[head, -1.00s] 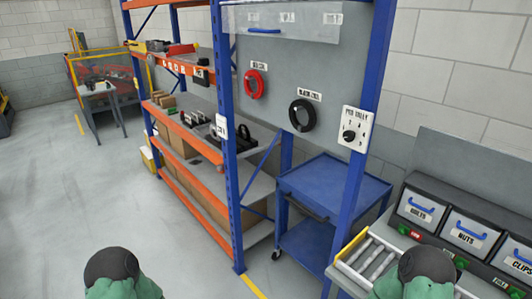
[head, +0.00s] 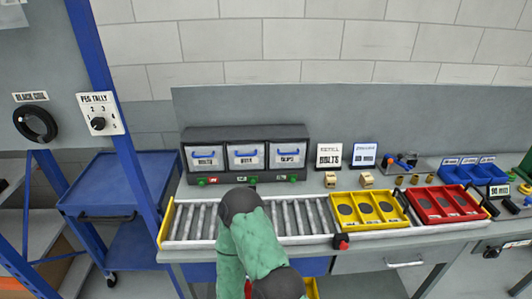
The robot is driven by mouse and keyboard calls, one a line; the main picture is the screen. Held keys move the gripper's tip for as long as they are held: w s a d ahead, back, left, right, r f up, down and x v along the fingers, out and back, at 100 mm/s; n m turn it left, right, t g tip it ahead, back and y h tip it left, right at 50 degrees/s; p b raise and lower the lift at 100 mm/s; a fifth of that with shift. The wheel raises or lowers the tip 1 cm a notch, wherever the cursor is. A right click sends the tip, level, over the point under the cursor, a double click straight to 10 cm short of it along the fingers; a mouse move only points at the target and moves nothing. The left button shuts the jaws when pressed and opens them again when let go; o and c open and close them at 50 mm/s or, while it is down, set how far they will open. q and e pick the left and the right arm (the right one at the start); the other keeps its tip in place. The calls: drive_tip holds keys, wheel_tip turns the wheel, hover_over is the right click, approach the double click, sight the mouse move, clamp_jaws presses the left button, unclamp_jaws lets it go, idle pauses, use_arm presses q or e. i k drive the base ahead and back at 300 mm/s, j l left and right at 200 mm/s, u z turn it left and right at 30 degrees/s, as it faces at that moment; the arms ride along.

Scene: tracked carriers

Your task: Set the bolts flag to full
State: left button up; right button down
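The bolts bin (head: 205,157) is the leftmost of three clear-fronted bins in a dark rack at the back of the bench. Below it sit a small green part (head: 201,182) and a small red marker (head: 213,180), which look like its flag; any writing is too small to read. The nuts bin (head: 246,157) and clips bin (head: 288,156) show green markers below them. A green-sleeved arm of mine with dark joints rises in front of the roller conveyor, below the rack. Neither gripper's fingers show.
The roller conveyor (head: 300,215) runs along the bench front with a yellow tray (head: 352,224) and a red tray (head: 424,218) at right. A "refill bolts" sign (head: 329,155) stands right of the rack. A blue cart (head: 118,183) and a blue post are at left.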

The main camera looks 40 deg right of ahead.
sight(201, 181)
drive_tip(key=z, duration=1.4)
